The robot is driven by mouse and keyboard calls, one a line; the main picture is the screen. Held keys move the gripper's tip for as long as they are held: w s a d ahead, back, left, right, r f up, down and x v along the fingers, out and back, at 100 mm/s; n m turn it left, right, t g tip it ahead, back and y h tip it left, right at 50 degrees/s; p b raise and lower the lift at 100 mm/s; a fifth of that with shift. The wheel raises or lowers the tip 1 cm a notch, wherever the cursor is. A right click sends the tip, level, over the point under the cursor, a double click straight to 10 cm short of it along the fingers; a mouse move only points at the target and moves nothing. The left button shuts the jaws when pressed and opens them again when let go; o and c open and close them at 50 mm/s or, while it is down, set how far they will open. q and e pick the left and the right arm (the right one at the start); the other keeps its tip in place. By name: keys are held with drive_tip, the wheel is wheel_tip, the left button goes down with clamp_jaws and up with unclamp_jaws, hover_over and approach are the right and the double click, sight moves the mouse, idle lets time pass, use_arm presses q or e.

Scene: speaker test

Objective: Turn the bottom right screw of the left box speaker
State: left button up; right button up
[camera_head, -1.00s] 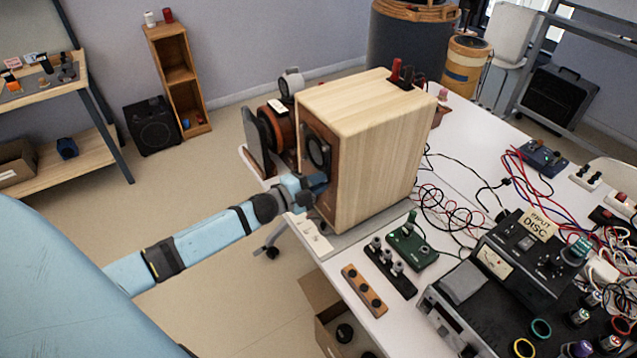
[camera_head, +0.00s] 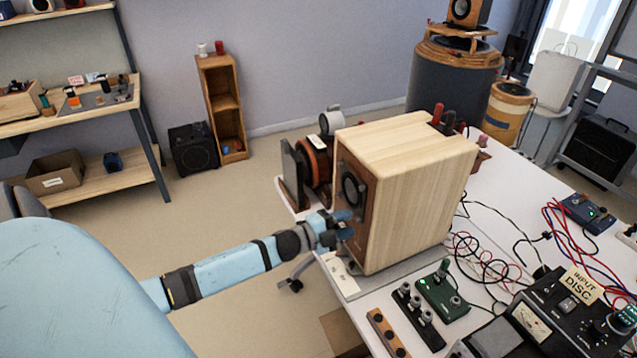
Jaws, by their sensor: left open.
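The box speaker (camera_head: 415,190) is a pale wooden cabinet on the white table, with a brown front panel facing left and a dark round driver (camera_head: 353,188) in it. My left gripper (camera_head: 343,226) is at the lower part of that front panel, below the driver. Its fingers are small here, and I cannot tell whether they touch the panel. The bottom right screw is too small or hidden to make out. My right gripper is not in view.
Behind the speaker stands an orange-brown round device (camera_head: 318,160) on the table. A green box with knobs (camera_head: 442,297) and a black switch strip (camera_head: 418,316) lie in front of the speaker. Loose cables and an input panel (camera_head: 560,320) fill the right side. Open floor lies left of the table.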

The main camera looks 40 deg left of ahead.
sight(358, 219)
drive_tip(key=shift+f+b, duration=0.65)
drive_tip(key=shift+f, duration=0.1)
use_arm(q)
drive_tip(key=v, duration=1.1)
drive_tip(key=shift+s, duration=0.4)
drive_tip(key=shift+a, duration=0.1)
use_arm(e)
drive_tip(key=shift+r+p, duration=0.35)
drive_tip(key=shift+p, duration=0.05)
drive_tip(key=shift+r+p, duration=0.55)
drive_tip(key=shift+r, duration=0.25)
use_arm(q)
drive_tip(key=w+d+n+p, duration=0.1)
drive_tip(key=w+n, duration=0.3)
drive_tip(key=n, duration=0.2)
drive_tip(key=w+d+n+p, duration=0.1)
drive_tip(key=w+d+n, duration=0.1)
drive_tip(key=w+n, duration=0.2)
drive_tip(key=w+d+n, duration=0.2)
drive_tip(key=w+n, duration=0.3)
drive_tip(key=n, duration=0.3)
drive_tip(key=shift+d+p, duration=0.15)
drive_tip(key=shift+p, duration=0.25)
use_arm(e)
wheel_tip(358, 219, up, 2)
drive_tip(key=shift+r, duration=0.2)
